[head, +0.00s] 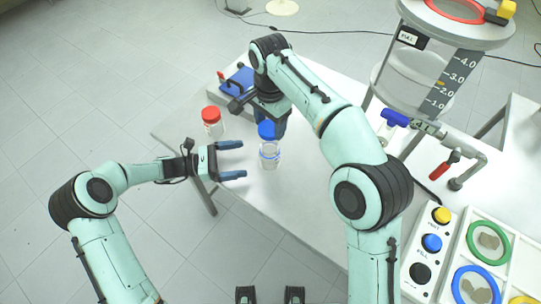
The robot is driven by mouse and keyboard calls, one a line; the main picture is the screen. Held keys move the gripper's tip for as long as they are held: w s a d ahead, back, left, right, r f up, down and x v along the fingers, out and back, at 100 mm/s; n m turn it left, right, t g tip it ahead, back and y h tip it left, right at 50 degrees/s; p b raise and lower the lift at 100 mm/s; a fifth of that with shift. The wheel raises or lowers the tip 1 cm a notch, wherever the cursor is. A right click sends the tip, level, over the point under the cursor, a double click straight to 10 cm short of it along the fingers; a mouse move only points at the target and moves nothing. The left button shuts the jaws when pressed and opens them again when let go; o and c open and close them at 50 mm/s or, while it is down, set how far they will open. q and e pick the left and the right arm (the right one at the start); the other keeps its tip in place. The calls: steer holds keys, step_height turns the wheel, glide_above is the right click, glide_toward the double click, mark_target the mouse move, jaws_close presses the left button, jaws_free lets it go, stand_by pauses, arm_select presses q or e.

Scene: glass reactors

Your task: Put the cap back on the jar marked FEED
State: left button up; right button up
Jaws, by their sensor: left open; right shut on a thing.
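A clear jar (269,158) with a blue band near its top stands upright on the white table. No FEED marking can be read on it. My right gripper (271,123) points down over this jar and is shut on a blue cap (267,131). The cap is right above the jar's mouth; I cannot tell whether it touches the rim. My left gripper (243,159) is open and level, just left of the jar, its two blue fingers pointing at it. The fingers appear not to touch the glass.
A second jar with a red cap (211,115) stands behind my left gripper. A blue device (236,80) sits at the table's back. A reactor vessel (440,65) with a valve, a button panel (431,243) and a tray of ringed dishes (463,245) occupy the right.

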arm_select(q)
steer(key=d, duration=0.4)
steer(key=w+d, duration=0.1)
steer(key=d, duration=0.3)
steer(key=w+d, duration=0.1)
steer(key=d, duration=0.3)
steer(key=shift+c, duration=0.3)
steer(key=c, duration=1.4)
steer(key=shift+c, duration=0.2)
arm_select(e)
glide_above(270, 155)
steer(key=w, duration=0.3)
steer(key=shift+s+f, duration=0.1)
steer(key=shift+f, duration=2.45)
steer(key=shift+f, duration=0.85)
steer(key=shift+f, duration=0.55)
